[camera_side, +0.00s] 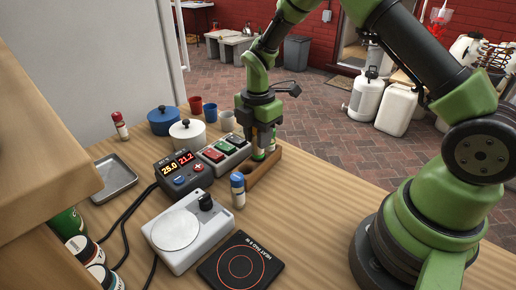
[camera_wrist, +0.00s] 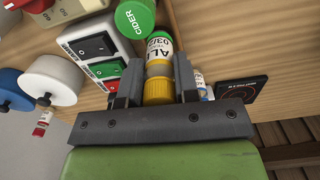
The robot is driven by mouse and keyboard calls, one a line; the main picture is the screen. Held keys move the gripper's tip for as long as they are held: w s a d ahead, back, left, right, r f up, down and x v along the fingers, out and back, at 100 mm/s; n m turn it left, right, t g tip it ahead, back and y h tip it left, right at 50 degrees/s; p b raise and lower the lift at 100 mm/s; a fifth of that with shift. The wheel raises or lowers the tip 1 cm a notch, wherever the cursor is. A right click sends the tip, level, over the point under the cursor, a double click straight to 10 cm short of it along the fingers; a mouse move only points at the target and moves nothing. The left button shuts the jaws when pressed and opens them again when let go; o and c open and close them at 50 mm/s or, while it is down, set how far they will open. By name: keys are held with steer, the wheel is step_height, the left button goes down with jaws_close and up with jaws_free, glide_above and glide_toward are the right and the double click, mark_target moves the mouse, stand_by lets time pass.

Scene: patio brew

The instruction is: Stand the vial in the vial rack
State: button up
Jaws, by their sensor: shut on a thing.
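My gripper (camera_side: 260,148) is shut on a vial with a yellow cap (camera_wrist: 157,90) and a label that reads "AL" and "03/2" in the wrist view. In the side view the jaws largely hide this vial. The brown wooden vial rack (camera_side: 264,173) lies under and beside the jaws. A green-capped vial marked CIDER (camera_wrist: 137,18) is close beside the held vial in the wrist view. I cannot tell whether the held vial's foot is inside a hole of the rack.
A switch box (camera_side: 224,154) with red and green buttons stands close left of the jaws. A blue-capped vial (camera_side: 238,190) stands in front of the rack. A heat pad (camera_side: 241,263), scale (camera_side: 175,230), display unit (camera_side: 184,173), pots and cups crowd the left. The right tabletop is clearer.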

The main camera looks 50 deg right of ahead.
steer(key=shift+f, duration=1.7)
steer(key=shift+f, duration=0.1)
steer(key=o, duration=1)
